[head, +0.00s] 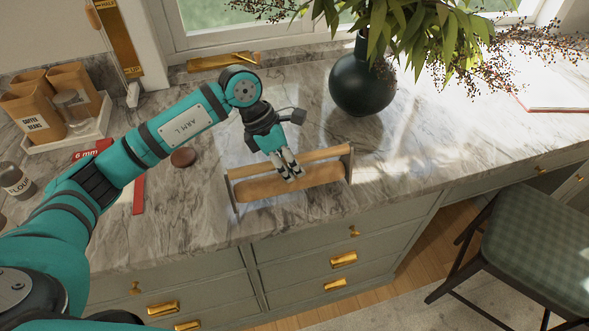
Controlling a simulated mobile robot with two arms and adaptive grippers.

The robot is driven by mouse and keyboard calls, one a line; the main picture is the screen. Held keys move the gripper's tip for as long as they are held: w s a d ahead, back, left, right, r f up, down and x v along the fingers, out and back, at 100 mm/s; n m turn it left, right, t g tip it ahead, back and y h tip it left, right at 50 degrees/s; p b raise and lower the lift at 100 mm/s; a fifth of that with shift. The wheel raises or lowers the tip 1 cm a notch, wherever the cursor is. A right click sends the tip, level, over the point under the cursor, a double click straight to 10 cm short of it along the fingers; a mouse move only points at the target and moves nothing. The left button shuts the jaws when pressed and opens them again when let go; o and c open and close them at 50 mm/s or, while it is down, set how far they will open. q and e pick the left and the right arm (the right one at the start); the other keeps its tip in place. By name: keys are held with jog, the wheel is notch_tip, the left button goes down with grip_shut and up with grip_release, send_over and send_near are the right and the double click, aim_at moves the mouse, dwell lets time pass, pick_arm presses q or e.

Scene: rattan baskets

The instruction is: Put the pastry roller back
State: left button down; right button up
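The pastry roller (318,175) is a light wooden cylinder. It lies near the front edge of the marble counter, at or in a low frame (232,193) with an upright end at each side and a bar across the top. My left gripper (291,173) points down at the middle of the roller, its fingertips at the roller and covering a part of it. The fingers look close together, but I cannot tell whether they grip the roller. My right gripper is not in view.
A dark vase (362,85) with leafy branches stands behind the frame. A round brown lid (183,157), red-and-white strips (138,194) and a tray (75,137) with coffee bags are on the left. A green chair (545,240) stands at right. The counter right of the frame is clear.

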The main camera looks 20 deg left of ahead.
pick_arm(q)
jog(key=shift+w+d, duration=0.2)
jog(key=shift+w, duration=0.25)
notch_tip(320, 180, down, 3)
jog(key=shift+s+r+p, duration=0.1)
jog(key=shift+r+p, duration=0.05)
jog(key=shift+p, duration=0.8)
jog(key=shift+f, duration=0.6)
jog(key=shift+f+b, duration=0.2)
jog(key=shift+b, duration=0.3)
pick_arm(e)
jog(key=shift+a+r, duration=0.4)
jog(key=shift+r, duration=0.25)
pick_arm(q)
jog(key=shift+f, duration=0.1)
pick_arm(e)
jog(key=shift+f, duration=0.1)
